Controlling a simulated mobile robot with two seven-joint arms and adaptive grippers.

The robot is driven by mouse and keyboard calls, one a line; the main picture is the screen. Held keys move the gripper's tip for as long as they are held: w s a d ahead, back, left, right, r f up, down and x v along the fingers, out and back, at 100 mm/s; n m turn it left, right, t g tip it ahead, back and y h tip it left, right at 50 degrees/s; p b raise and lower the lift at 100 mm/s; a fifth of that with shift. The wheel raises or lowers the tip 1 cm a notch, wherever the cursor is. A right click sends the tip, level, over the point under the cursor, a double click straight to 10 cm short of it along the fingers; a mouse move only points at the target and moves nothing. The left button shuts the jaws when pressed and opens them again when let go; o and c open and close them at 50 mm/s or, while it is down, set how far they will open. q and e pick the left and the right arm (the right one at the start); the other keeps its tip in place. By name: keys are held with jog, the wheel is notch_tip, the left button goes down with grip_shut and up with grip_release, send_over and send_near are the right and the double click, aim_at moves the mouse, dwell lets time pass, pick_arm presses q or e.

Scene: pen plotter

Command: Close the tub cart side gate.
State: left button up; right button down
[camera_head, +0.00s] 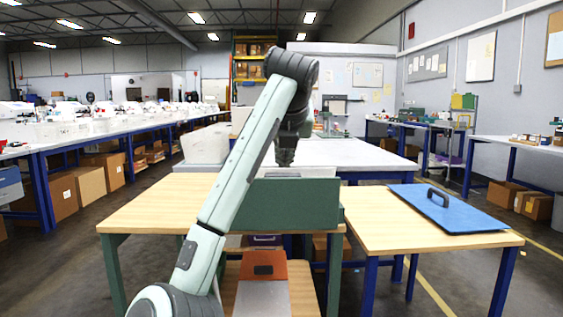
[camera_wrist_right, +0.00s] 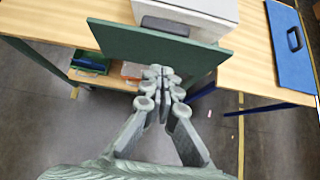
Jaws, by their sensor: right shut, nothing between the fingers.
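A dark green panel (camera_head: 300,205), which looks like the side gate, is at the front of a wooden-topped bench or cart with green legs (camera_head: 112,270). In the right wrist view the green panel (camera_wrist_right: 125,42) runs across in front of a white box, with a dark handle (camera_wrist_right: 165,25) at its upper edge. I cannot tell its exact tilt or whether it is latched. My right gripper (camera_head: 285,158) points down by the panel in the head view. Its fingers (camera_wrist_right: 161,76) are shut and empty, overlapping the panel in the wrist view; contact is unclear. My left gripper is not in view.
A blue board (camera_head: 460,212) with a dark handle lies on the wooden table at right. A lower shelf (camera_head: 303,285) carries an orange item (camera_head: 265,268). A white-topped table (camera_head: 365,155) stands behind. Floor is open at left (camera_head: 75,265).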

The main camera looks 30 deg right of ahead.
aim_at(283, 177)
jog(key=x, duration=0.3)
jog(key=r+p+x, duration=0.1)
jog(key=x, duration=0.3)
jog(key=w+x, duration=0.1)
jog(key=x, duration=0.2)
jog(key=shift+w+d, duration=0.15)
jog(key=shift+d, duration=0.35)
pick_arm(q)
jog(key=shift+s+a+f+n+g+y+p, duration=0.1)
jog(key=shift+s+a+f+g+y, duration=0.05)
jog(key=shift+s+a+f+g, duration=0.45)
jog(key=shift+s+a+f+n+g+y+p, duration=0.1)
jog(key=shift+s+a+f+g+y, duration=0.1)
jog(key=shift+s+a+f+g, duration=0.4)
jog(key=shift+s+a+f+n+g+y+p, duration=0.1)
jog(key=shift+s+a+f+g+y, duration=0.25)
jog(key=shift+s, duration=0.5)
pick_arm(e)
jog(key=shift+w+d, duration=0.3)
jog(key=shift+w, duration=0.25)
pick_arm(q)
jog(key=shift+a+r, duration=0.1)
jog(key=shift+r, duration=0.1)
